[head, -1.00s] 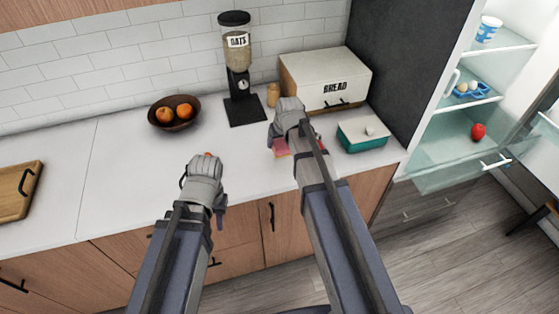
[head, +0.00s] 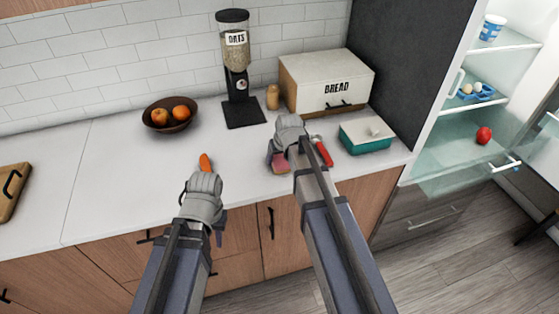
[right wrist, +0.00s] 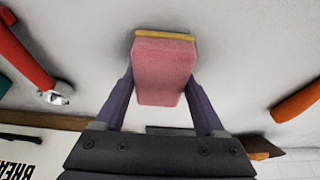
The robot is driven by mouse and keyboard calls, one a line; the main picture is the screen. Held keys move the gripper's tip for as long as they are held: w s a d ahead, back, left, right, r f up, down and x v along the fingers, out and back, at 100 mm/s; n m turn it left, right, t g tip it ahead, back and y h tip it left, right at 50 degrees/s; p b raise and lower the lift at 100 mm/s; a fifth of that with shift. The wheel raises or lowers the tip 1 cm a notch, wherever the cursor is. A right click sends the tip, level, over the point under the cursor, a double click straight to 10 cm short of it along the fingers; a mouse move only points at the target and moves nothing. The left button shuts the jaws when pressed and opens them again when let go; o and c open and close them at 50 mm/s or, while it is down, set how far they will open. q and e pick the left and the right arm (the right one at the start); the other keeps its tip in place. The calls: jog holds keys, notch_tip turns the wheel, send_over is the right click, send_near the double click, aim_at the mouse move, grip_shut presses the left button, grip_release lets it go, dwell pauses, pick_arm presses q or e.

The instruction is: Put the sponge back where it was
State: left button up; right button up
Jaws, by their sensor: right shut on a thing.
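The pink sponge (head: 280,163) with a yellow layer is over the white counter, left of a red-handled tool. In the right wrist view the sponge (right wrist: 163,70) sits between the fingers of my right gripper (right wrist: 163,98), which is shut on it. A shadow lies close around the sponge; I cannot tell whether it touches the counter. In the head view the wrist of my right gripper (head: 283,158) hides part of the sponge. My left gripper (head: 207,205) is near the counter's front edge, its fingers mostly hidden by its own wrist.
The red-handled tool (head: 322,151) lies close right of the sponge, beside a teal container (head: 366,140). An orange item (head: 205,162) lies beyond my left gripper. The bread box (head: 327,83), oats dispenser (head: 241,111) and fruit bowl (head: 171,120) stand behind. The left counter is fairly clear.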

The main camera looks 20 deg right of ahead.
jog(key=shift+f, duration=0.1)
jog(key=o, duration=1.2)
jog(key=shift+c, duration=0.2)
